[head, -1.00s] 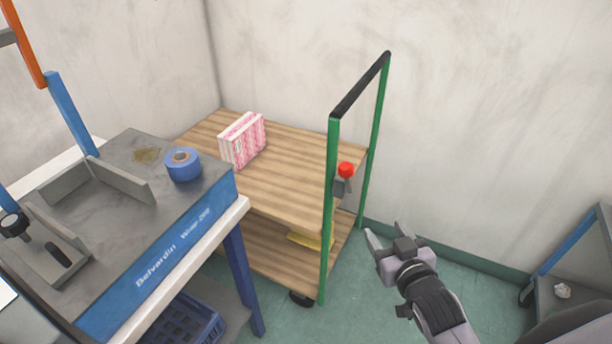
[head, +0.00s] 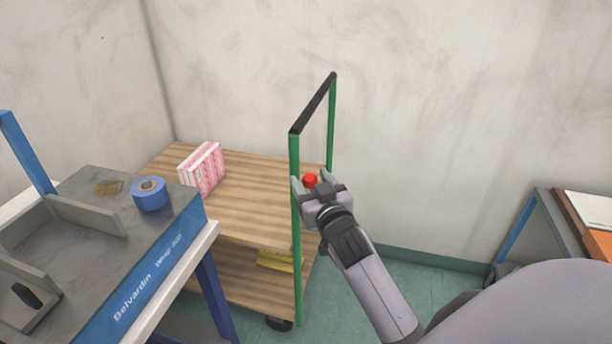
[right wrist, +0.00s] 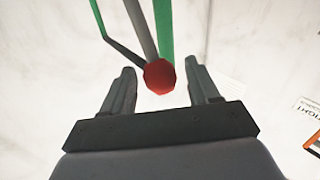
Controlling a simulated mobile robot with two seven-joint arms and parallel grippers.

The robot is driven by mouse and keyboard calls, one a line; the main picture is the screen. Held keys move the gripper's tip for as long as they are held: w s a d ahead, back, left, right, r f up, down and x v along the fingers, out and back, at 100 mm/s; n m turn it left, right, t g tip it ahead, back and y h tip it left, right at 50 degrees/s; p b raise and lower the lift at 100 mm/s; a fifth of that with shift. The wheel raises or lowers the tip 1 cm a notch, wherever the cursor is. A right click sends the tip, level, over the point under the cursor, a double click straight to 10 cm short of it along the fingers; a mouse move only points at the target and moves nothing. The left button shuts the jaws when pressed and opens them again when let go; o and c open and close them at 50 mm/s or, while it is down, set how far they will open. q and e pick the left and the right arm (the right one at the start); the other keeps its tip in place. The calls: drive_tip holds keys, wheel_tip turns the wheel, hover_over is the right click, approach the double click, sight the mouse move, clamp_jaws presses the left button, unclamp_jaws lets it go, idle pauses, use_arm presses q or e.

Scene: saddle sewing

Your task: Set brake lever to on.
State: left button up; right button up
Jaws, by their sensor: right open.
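The brake lever has a red knob (head: 310,180) and is mounted by the green upright of the wooden cart (head: 248,170). My right gripper (head: 311,176) is open, with its fingers on either side of the red knob in the head view. In the right wrist view the red knob (right wrist: 159,76) sits between the two open fingers (right wrist: 161,88), apart from both. A grey lever shaft runs up from the knob there. The lever's base is hidden behind my gripper in the head view. My left gripper is not in view.
A pink and white box (head: 202,167) stands on the cart's top deck. A wrapping machine (head: 150,275) with a blue tape roll (head: 149,194) is at the left. The wall is close behind the cart. Another bench (head: 545,215) stands at the right.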

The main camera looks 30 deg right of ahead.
drive_tip(key=shift+x, duration=1.35)
